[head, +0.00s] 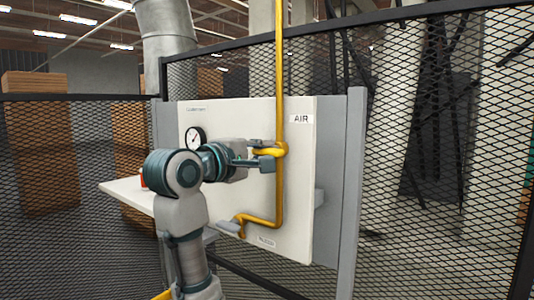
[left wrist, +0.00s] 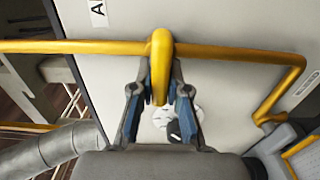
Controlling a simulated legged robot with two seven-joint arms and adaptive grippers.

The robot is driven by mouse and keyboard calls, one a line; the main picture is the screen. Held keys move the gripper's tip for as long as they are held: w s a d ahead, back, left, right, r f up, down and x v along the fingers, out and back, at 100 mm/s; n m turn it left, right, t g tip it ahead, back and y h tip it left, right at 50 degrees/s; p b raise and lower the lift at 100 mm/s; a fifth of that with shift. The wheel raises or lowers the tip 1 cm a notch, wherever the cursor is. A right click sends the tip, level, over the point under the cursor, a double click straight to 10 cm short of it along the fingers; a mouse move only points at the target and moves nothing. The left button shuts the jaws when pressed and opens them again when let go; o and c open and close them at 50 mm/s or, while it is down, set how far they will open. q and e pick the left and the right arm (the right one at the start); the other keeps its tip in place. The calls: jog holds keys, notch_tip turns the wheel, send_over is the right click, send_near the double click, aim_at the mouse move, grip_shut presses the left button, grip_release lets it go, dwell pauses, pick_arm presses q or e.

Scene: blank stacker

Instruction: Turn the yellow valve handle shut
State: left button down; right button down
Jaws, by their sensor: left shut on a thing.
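The yellow valve handle (head: 266,152) sticks out from the yellow pipe (head: 280,80) on a pale panel (head: 240,118), beside the AIR label. In the head view the handle lies roughly level, pointing left and across the pipe. My left gripper (head: 262,155) comes in from the left and is shut on the handle, with a finger on either side. In the left wrist view the handle (left wrist: 160,70) runs between the two fingers (left wrist: 160,100), and the pipe crosses behind it. The gripper partly covers the handle in the head view. My right gripper is not in view.
A round gauge (head: 195,138) is on the panel behind my left arm. A white shelf (head: 128,195) juts out at left with a small red object (head: 143,181). The pipe bends left below to a grey end piece (head: 230,228). Black mesh fencing (head: 430,180) stands around.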

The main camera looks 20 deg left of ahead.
pick_arm(q)
jog(key=shift+w+f, duration=0.15)
jog(key=shift+f, duration=0.15)
jog(key=c, duration=1.4)
grip_release()
jog(key=shift+c, duration=0.2)
jog(key=o, duration=0.3)
jog(key=shift+s+a, duration=0.1)
jog(key=shift+s, duration=0.1)
jog(key=shift+s+a+r, duration=0.15)
jog(key=shift+a, duration=0.05)
jog(key=shift+a, duration=0.15)
jog(key=v, duration=1.2)
